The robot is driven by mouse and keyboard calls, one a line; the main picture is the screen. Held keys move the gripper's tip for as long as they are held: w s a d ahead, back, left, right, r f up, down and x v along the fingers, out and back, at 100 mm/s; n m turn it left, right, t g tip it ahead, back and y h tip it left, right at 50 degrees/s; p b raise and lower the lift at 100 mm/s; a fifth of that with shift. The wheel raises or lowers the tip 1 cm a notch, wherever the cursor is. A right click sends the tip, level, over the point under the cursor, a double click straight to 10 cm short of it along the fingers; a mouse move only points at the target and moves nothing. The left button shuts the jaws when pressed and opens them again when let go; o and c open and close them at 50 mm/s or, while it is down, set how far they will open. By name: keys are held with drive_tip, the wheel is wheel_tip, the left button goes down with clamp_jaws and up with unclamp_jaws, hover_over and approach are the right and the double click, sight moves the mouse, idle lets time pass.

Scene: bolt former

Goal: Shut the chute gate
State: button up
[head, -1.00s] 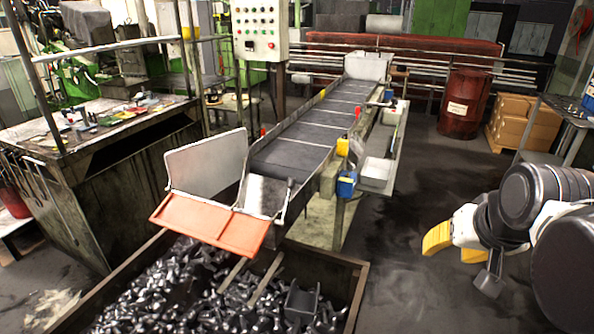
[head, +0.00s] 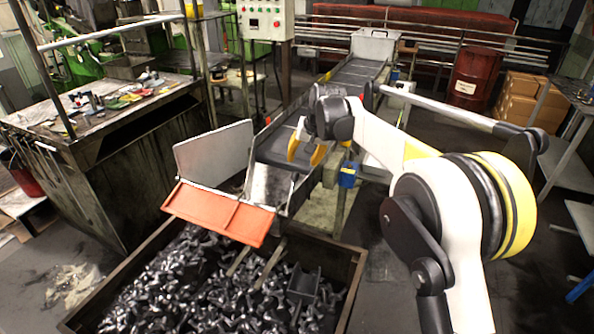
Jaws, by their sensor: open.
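The orange chute gate (head: 219,212) hangs at the lower end of the metal chute (head: 270,187), tilted down and outward over the bin of bolts. A grey side plate (head: 216,153) stands upright behind its left part. My gripper (head: 305,155) is open and empty, above the lower end of the conveyor (head: 349,78), up and to the right of the gate. Its yellow-tipped fingers point down toward the chute. I see no contact with the gate. My arm hides part of the conveyor and its right side.
A metal bin (head: 352,282) full of dark bolts lies below the gate. A workbench (head: 105,128) with tools is at the left. A control panel (head: 265,18) stands behind. A red drum (head: 474,78) is at the back right.

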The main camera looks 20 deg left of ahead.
sight(296, 173)
drive_tip(key=b+x, duration=0.1)
drive_tip(key=x, duration=1)
drive_tip(key=shift+b, duration=0.3)
clamp_jaws()
